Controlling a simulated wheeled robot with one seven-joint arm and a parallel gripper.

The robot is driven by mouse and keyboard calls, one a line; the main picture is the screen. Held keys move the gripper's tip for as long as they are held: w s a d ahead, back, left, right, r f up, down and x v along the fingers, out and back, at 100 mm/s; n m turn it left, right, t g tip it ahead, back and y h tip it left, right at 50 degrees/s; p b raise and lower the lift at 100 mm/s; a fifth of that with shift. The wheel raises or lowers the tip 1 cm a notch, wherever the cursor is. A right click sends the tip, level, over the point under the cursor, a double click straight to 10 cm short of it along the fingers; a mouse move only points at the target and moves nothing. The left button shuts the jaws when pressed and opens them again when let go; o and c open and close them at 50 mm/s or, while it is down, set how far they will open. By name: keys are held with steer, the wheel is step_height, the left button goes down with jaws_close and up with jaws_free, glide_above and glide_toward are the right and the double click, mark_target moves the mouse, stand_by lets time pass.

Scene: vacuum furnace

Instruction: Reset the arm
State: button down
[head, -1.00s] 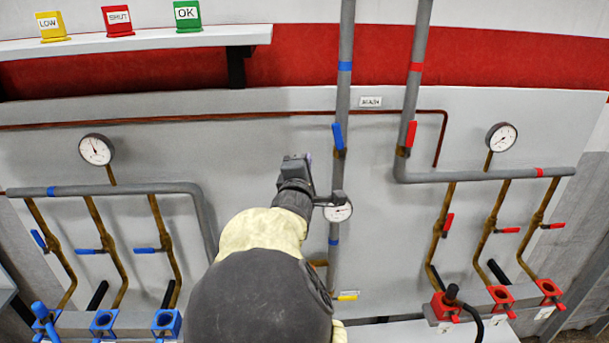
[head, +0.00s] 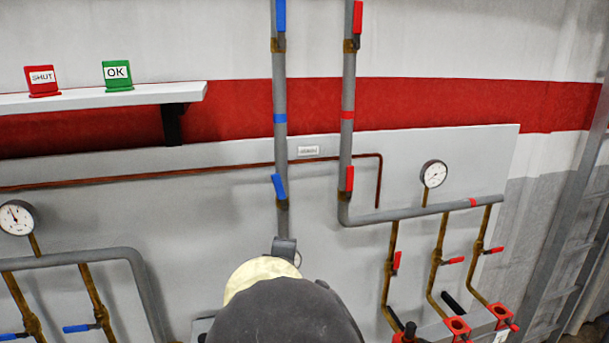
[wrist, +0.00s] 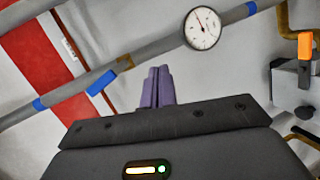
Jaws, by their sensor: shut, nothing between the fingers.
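My gripper shows in the wrist view, its two purple fingers (wrist: 158,88) pressed together with nothing between them. It points toward the grey wall panel, apart from the pipes. A round white gauge (wrist: 202,28) on a grey pipe shows just above and right of the fingers in the wrist view. In the head view my cream and dark grey arm rises at the bottom centre and hides the fingers and most of that gauge.
Two grey vertical pipes carry blue (head: 279,187) and red (head: 349,179) valve handles. A right gauge (head: 433,174) stands above several red-handled branches. A left gauge (head: 17,218) is at the left edge. A white shelf (head: 100,99) holds red SHUT and green OK signs.

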steer(key=s+d+f+m+g, duration=0.2)
steer(key=d+f+m+g, duration=0.25)
steer(key=d+f, duration=0.3)
steer(key=s+d+f+m+g+b, duration=0.1)
steer(key=s+d+f+m+g, duration=0.1)
steer(key=s, duration=0.5)
steer(key=s+d+f+m+g+b, duration=0.1)
steer(key=s+d+f+m+g, duration=0.2)
steer(key=s+d+m, duration=0.3)
steer(key=s+d+f+m+g+b, duration=0.1)
steer(key=s+d+f+m+g, duration=0.2)
steer(key=s+d, duration=0.3)
steer(key=s+f+m, duration=0.1)
steer(key=s, duration=0.3)
steer(key=shift+s+d+f, duration=0.2)
steer(key=shift+f, duration=0.2)
steer(key=shift+m, duration=0.25)
